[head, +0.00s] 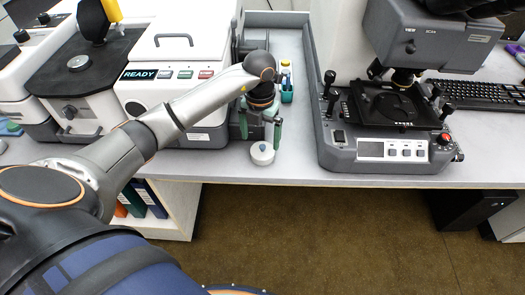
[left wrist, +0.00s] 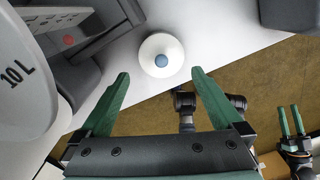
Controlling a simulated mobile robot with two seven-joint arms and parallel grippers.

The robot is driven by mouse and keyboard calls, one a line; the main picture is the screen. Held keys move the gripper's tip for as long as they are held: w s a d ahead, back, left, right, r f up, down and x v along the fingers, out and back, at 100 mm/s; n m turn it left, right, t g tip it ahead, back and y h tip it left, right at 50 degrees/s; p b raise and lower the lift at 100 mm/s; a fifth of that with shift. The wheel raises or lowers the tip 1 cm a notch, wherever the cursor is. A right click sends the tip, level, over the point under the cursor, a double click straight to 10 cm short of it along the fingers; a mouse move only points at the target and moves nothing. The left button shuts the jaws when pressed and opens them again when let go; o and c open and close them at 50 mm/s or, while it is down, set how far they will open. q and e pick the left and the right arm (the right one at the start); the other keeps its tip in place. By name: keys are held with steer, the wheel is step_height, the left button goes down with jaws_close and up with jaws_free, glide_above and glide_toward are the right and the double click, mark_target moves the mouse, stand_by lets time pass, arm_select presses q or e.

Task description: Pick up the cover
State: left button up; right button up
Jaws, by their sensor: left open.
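The cover is a small white round piece (head: 262,153) with a blue-grey knob on top, resting on the light tabletop near its front edge. It also shows in the left wrist view (left wrist: 161,47), just beyond and between the fingertips. My left gripper (head: 260,136) is open and empty, with its green fingers pointing down above the cover. In the left wrist view its fingertips (left wrist: 161,74) are spread either side of the knob, apart from it. My right gripper (left wrist: 289,107) shows small at the right of the left wrist view, its green fingers apart and empty. It is outside the head view.
A white instrument with a READY display (head: 170,75) stands close left of the left gripper. A grey microscope base (head: 390,150) stands to the right. A teal holder (head: 287,92) stands behind the gripper. The table's front edge lies just before the cover.

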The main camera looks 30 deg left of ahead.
mark_target(262, 146)
arm_select(q)
steer(key=shift+w+f, duration=0.25)
steer(key=shift+f, duration=1.1)
steer(key=shift+w+f, duration=0.2)
steer(key=shift+f, duration=1.15)
steer(key=c, duration=1.1)
steer(key=shift+o, duration=0.2)
steer(key=shift+r, duration=0.1)
